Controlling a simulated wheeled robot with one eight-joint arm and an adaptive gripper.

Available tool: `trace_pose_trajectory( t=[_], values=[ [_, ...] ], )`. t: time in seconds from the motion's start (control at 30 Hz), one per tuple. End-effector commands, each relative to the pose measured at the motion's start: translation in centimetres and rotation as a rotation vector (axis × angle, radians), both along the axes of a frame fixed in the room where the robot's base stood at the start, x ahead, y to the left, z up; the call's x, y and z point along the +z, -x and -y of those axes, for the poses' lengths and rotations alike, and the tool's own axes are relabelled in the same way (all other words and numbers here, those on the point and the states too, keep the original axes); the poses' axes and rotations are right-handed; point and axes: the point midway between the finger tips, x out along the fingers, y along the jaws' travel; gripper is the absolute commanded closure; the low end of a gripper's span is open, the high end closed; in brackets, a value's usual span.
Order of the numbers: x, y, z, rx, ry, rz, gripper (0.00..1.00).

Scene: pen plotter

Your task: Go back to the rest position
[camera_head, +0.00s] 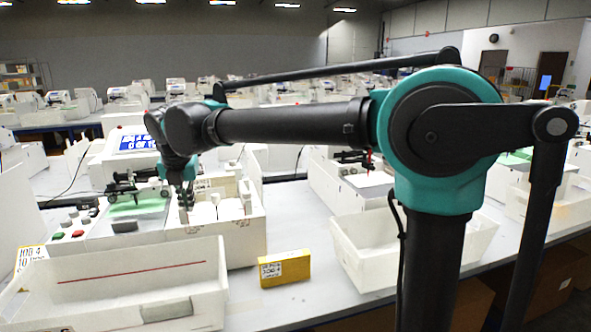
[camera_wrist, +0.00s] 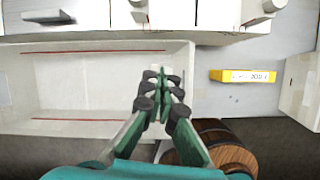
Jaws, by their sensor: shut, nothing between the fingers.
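My gripper (camera_head: 185,208) hangs at the end of my outstretched arm, over the plotter station at the left of the head view. Its fingers are together and hold nothing. In the wrist view the gripper (camera_wrist: 160,78) shows from above, fingertips over the right end of a white crate. The pen plotter (camera_head: 138,205) has a green plate and a dark carriage, with a blue-lit screen (camera_head: 138,143) behind it. My forearm and wrist hide part of the station.
The white crate (camera_head: 120,290) with a red line stands at the front left. A yellow box (camera_head: 285,269) lies on the table (camera_head: 300,305), right of the crate; it also shows in the wrist view (camera_wrist: 242,76). Another white bin (camera_head: 365,262) stands further right. A brown wooden round object (camera_wrist: 222,150) stands below the table edge.

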Motion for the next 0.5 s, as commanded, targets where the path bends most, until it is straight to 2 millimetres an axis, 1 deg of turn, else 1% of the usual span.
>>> trace_pose_trajectory(
  t=[0.03, 0.17, 0.27, 0.37, 0.47, 0.5],
  values=[
    [-0.4, -0.5, 0.9, -0.041, -0.012, -0.005, 1.0],
    [-1.6, -1.7, 3.6, -0.182, -0.059, -0.022, 1.0],
    [-2.8, -2.6, 6.2, -0.318, -0.103, -0.036, 1.0],
    [-4.2, -3.5, 9.4, -0.482, -0.156, -0.054, 1.0],
    [-6.2, -4.3, 13.6, -0.695, -0.226, -0.073, 1.0],
    [-7.2, -4.6, 15.7, -0.8, -0.261, -0.082, 1.0]
  ],
)
